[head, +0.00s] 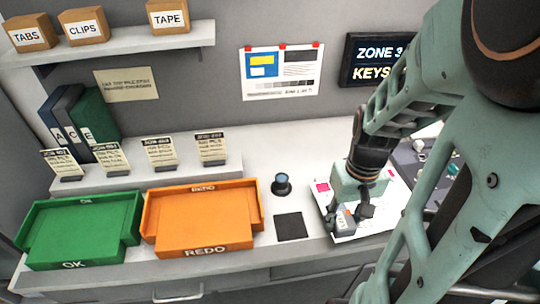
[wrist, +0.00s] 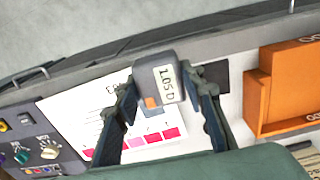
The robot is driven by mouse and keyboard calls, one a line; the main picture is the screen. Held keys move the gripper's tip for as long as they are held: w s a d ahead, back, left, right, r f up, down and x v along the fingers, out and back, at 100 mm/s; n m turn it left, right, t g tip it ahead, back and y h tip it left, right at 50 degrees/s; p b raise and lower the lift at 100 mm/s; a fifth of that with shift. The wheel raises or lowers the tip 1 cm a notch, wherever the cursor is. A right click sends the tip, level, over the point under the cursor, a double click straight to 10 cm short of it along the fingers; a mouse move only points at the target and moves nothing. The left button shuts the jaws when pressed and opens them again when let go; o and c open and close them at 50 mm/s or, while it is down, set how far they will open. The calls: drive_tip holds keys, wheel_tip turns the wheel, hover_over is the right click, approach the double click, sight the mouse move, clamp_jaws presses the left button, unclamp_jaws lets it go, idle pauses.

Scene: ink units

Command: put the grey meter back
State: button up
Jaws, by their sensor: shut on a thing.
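The grey meter (head: 342,223) has a pale display and an orange button. In the wrist view the meter (wrist: 150,78) sits between the two fingers, and its display reads about "1.05 D". My gripper (head: 350,214) is shut on it, and the fingers also show in the wrist view (wrist: 165,90). The meter is over the printed sheet (head: 322,187) with its coloured patches; I cannot tell whether it touches the sheet. A flat black square (head: 291,227) lies on the counter just left of the meter. It is bare, and also shows in the wrist view (wrist: 214,76).
An orange REDO tray (head: 203,222) and a green OK tray (head: 82,232) lie further left. A control panel (wrist: 38,143) is beside the sheet. The counter's front edge is close.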

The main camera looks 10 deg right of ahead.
drive_tip(key=b, duration=0.3)
approach(290, 226)
drive_tip(key=s+d+r, duration=0.2)
drive_tip(key=s+d, duration=0.1)
drive_tip(key=f+b, duration=0.1)
drive_tip(key=w+a+f+b, duration=0.1)
drive_tip(key=w+f+b, duration=0.1)
drive_tip(key=f, duration=0.1)
drive_tip(key=shift+a, duration=0.4)
drive_tip(key=shift+w+a+f+b, duration=0.25)
drive_tip(key=shift+w+a+b, duration=0.05)
drive_tip(key=shift+b, duration=0.15)
drive_tip(key=f+b, duration=0.1)
drive_tip(key=f, duration=0.1)
drive_tip(key=f+b, duration=0.1)
drive_tip(key=shift+w+a+f+b, duration=0.2)
drive_tip(key=shift+w+a+b, duration=0.1)
drive_tip(key=shift+b, duration=0.05)
drive_tip(key=shift+f, duration=0.2)
drive_tip(key=shift+f, duration=0.1)
drive_tip(key=shift+f+b, duration=0.15)
drive_tip(key=shift+b, duration=0.2)
drive_tip(key=o, duration=1.2)
